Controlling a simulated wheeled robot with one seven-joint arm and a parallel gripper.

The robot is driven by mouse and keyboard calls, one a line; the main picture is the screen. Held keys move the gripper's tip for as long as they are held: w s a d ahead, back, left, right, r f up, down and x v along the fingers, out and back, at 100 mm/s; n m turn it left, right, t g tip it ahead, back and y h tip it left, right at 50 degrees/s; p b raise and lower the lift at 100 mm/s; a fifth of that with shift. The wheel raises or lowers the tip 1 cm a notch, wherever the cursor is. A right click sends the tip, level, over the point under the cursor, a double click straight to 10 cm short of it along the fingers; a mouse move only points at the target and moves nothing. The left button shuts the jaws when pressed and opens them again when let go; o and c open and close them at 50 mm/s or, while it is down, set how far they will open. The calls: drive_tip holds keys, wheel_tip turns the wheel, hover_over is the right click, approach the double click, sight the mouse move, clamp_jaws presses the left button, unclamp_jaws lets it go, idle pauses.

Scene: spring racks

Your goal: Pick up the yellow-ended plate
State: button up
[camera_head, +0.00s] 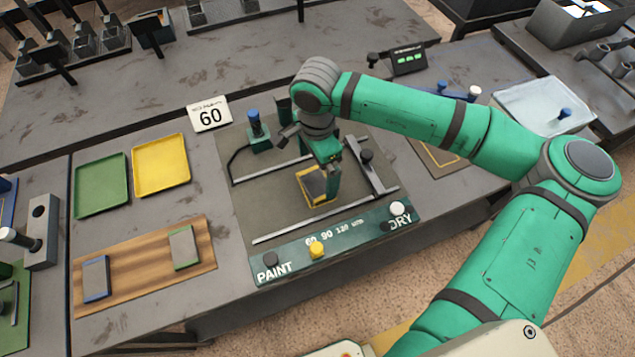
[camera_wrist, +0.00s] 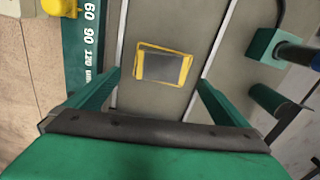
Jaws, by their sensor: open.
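The yellow-ended plate (camera_head: 311,187) lies flat on the grey bed of the fixture between two metal rails. In the wrist view my gripper (camera_wrist: 158,80) is open and empty, with one finger to each side of the plate. Neither finger visibly touches it.
The fixture's front panel (camera_head: 334,240) has a yellow knob (camera_head: 317,248). A blue-topped post (camera_head: 255,124) stands behind left. A wooden board (camera_head: 140,262) holds blue-ended and green-ended plates.

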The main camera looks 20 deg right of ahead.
sight(316, 183)
drive_tip(key=shift+a+f, duration=0.2)
drive_tip(key=shift+f, duration=0.35)
drive_tip(key=shift+w+d+f, duration=0.1)
drive_tip(key=shift+f, duration=1.2)
drive_tip(key=shift+w+d+f, duration=0.1)
drive_tip(key=shift+f, duration=1.15)
drive_tip(key=c, duration=1.7)
drive_tip(key=shift+r, duration=0.1)
drive_tip(key=shift+c, duration=0.2)
